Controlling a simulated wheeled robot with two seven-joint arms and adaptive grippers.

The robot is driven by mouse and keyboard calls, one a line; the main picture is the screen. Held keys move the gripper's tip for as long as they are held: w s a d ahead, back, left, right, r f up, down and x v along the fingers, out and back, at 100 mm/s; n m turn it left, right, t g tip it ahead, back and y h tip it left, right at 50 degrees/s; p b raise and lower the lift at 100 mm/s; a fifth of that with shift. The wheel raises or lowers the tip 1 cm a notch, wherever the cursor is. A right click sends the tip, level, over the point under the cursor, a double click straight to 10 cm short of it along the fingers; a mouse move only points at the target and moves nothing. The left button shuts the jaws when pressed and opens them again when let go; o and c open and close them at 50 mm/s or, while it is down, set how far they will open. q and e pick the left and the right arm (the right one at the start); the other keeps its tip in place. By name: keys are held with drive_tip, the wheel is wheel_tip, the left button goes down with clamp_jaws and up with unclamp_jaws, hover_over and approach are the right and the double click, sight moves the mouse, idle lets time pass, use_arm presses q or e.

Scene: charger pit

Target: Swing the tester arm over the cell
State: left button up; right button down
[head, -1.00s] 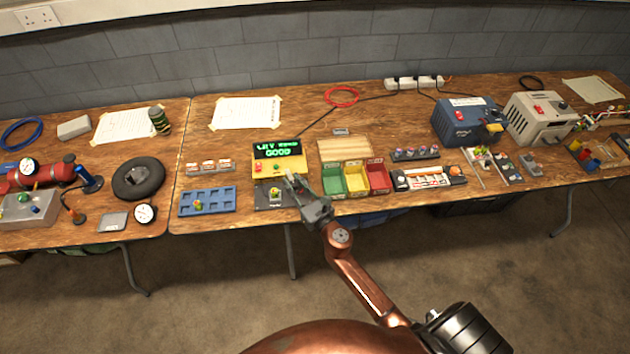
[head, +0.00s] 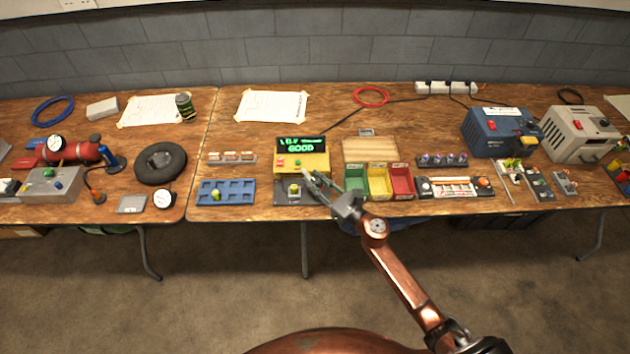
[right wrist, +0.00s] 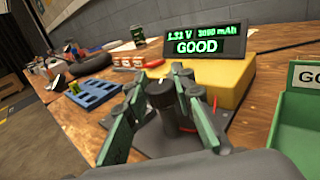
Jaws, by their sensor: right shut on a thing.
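The yellow tester (head: 314,162) stands near the table's front edge; its green display (head: 301,147) reads GOOD. In the right wrist view the display (right wrist: 205,39) reads about 1.51 V, 3080 mAh. A small cell (head: 293,188) with a yellow-green look sits on the dark plate in front of the tester. My right gripper (head: 309,178) is just right of the cell. In the right wrist view its green-padded fingers (right wrist: 172,90) are shut on a dark round knob (right wrist: 160,95), which seems to belong to the tester arm. The cell is hidden there. My left gripper is not in view.
A blue tray (head: 240,190) with one cell in it lies left of the tester. Green (head: 355,180), yellow (head: 379,184) and red (head: 402,182) bins stand close on the right, beside my right gripper. A row of small parts (head: 232,157) lies behind the tray.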

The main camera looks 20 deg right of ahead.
drive_tip(key=c, duration=1.6)
unclamp_jaws()
drive_tip(key=v, duration=1.2)
drive_tip(key=shift+c, duration=0.7)
